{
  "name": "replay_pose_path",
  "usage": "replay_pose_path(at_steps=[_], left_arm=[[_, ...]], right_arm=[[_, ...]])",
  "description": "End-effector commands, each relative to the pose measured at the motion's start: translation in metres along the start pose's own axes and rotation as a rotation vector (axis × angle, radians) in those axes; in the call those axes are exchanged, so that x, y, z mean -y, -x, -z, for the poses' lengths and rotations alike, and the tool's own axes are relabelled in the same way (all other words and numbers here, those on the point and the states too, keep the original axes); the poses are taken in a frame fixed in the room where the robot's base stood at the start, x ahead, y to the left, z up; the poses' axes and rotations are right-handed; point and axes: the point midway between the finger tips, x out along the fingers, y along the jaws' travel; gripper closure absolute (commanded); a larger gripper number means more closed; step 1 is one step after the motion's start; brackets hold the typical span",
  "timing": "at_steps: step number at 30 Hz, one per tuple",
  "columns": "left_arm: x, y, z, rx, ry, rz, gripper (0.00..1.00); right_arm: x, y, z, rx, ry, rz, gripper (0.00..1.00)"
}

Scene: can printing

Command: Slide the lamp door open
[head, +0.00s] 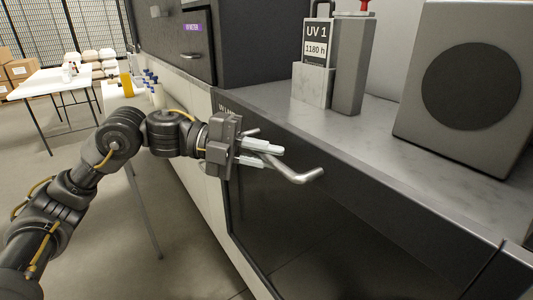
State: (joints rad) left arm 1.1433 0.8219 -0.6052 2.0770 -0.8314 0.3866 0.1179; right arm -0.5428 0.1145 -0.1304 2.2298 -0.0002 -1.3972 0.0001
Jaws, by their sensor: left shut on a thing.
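The lamp door (330,245) is a dark, glossy panel in a dark frame on the front of the cabinet, below the counter. A bent grey metal bar handle (300,174) stands out from its upper left part. My left gripper (262,153) is at the handle, with its two pale fingers pointing right, and it is shut on the handle. The gripper body hides the handle's left part. I cannot tell whether the door has slid at all. My right gripper is not in view.
On the counter (400,145) stand a UV 1 sign (318,45), a grey post with a red top (352,65) and a grey box with a black disc (470,85). A dark drawer unit (170,40) is behind. White tables (60,80) and cardboard boxes (20,69) are at far left.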

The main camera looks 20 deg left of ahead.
Motion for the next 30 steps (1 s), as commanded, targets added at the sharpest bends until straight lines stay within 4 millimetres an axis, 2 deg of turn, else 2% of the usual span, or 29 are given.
replay_pose_path(at_steps=[2,3,8,16,20,30], left_arm=[[-0.001,-0.001,0.002,-0.006,-0.001,-0.004,1.0],[-0.001,-0.001,0.002,-0.006,-0.001,-0.004,0.84],[-0.001,-0.001,0.001,-0.004,0.0,-0.002,0.64],[0.0,0.0,0.001,-0.002,0.0,-0.001,0.64],[0.0,0.01,0.0,0.001,0.001,0.0,0.64],[-0.002,0.074,-0.001,0.002,0.003,-0.002,0.64]], right_arm=[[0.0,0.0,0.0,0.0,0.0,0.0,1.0],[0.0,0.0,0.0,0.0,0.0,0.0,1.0],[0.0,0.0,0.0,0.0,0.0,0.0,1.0],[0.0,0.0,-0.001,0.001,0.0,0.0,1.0],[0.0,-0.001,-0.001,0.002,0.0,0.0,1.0],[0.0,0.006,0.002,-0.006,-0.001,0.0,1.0]])
